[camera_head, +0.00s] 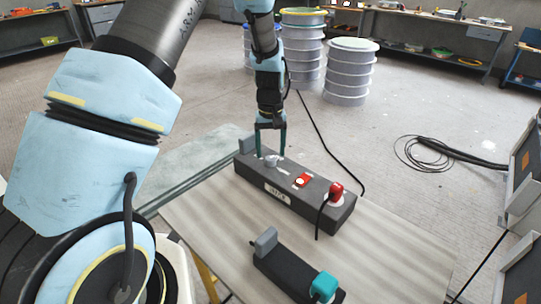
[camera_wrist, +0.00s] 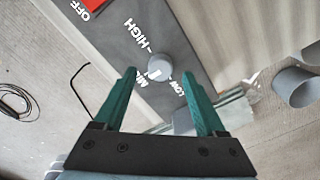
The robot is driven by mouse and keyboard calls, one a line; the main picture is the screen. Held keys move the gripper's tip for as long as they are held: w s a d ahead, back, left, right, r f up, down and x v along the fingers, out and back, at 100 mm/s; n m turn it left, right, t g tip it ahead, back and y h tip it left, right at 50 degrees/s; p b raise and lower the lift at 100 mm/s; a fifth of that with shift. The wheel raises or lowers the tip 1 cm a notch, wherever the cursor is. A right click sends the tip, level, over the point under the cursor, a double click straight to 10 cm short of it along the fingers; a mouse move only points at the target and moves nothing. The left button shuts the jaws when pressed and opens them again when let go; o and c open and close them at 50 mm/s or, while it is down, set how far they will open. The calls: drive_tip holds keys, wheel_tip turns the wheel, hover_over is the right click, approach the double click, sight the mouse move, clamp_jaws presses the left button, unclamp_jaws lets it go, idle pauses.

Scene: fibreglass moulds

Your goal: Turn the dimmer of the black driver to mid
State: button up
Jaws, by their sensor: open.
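The black driver (camera_head: 293,190) is a long dark box on the table, with a label on its front side. Its dimmer, a round grey knob (camera_head: 271,160), is near its left end. In the wrist view the knob (camera_wrist: 162,65) has LOW, MID and HIGH printed around it. A small pale mark shows on the knob's lower left, but I cannot tell exactly which word it points at. My gripper (camera_head: 271,153) points down over the knob, open. In the wrist view its green fingertips (camera_wrist: 159,74) lie either side of the knob, with gaps; I cannot tell their exact height.
A red switch (camera_head: 302,180) and a red plug (camera_head: 336,190) with a cable are on the driver's right part. A smaller dark box (camera_head: 285,272) with a teal plug (camera_head: 323,287) sits nearer on the table (camera_head: 205,215). Bare tabletop lies right of the driver.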

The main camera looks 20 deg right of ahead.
sight(270, 158)
wheel_tip(270, 158, up, 8)
drive_tip(key=b, duration=0.1)
drive_tip(key=shift+r, duration=0.25)
drive_tip(key=s+a+r+n, duration=0.1)
drive_tip(key=a+r, duration=0.1)
drive_tip(key=a, duration=0.7)
drive_tip(key=a+r, duration=0.2)
drive_tip(key=a, duration=0.7)
drive_tip(key=s+a+t, duration=0.1)
drive_tip(key=s+a, duration=0.7)
drive_tip(key=a, duration=0.4)
drive_tip(key=shift+s+a+t, duration=0.3)
drive_tip(key=shift+s, duration=0.1)
drive_tip(key=shift+r, duration=0.1)
